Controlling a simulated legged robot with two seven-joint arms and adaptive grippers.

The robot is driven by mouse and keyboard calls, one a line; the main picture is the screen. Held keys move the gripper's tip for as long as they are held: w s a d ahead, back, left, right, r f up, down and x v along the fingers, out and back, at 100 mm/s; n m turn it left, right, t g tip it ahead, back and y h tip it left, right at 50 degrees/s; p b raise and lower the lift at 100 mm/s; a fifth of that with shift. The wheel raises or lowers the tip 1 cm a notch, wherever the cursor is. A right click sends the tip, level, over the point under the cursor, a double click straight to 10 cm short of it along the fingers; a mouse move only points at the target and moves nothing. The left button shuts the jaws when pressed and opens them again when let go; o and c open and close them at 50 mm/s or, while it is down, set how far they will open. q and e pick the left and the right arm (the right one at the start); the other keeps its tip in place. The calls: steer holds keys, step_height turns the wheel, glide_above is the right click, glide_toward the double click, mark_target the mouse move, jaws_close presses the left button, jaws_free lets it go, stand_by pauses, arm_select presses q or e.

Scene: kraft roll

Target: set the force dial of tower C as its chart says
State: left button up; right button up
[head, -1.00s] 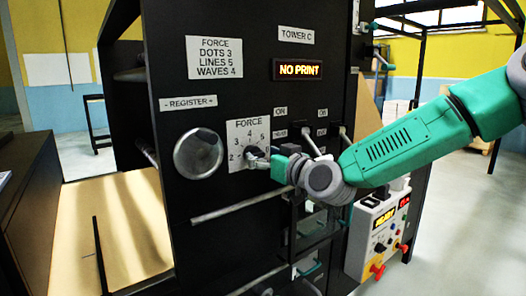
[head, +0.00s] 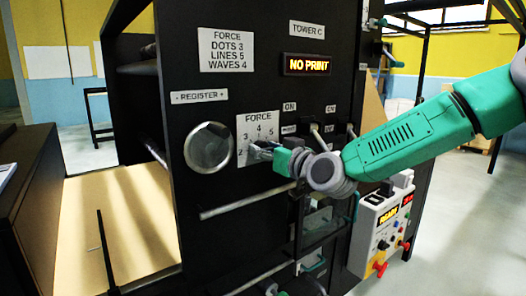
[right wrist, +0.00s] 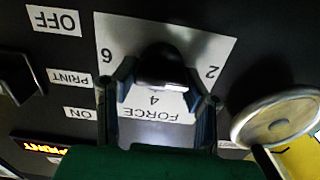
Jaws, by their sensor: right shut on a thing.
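The force dial plate (head: 262,120) of tower C is a white square with numbers on the black panel. In the right wrist view it appears upside down, and its dark knob (right wrist: 163,62) sits between the fingers. My right gripper (right wrist: 160,84) is shut on the knob, one finger on each side. In the head view the right gripper (head: 258,152) covers the knob and the lower right of the plate. A pale mark on the knob faces roughly toward the 4. The chart (head: 226,50) reads dots 3, lines 5, waves 4. My left gripper is not in view.
The round register knob (head: 208,147) is just left of the dial. The lit display (head: 307,64) reads NO PRINT. Switches (head: 318,135) stand right of the dial, behind my arm. A rail (head: 240,202) sticks out below. A control box (head: 385,225) stands lower right.

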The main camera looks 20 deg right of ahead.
steer(key=shift+d+f+m+b, duration=0.15)
steer(key=shift+f+m+b, duration=0.1)
steer(key=shift+m+b, duration=0.6)
steer(key=m+b, duration=0.1)
steer(key=m, duration=0.2)
steer(key=shift+m+b, duration=0.25)
steer(key=shift+b, duration=0.1)
steer(key=shift+f+m+b, duration=0.1)
steer(key=shift+m+b, duration=0.75)
steer(key=shift+m, duration=0.55)
steer(key=o, duration=1.1)
steer(key=shift+d, duration=0.2)
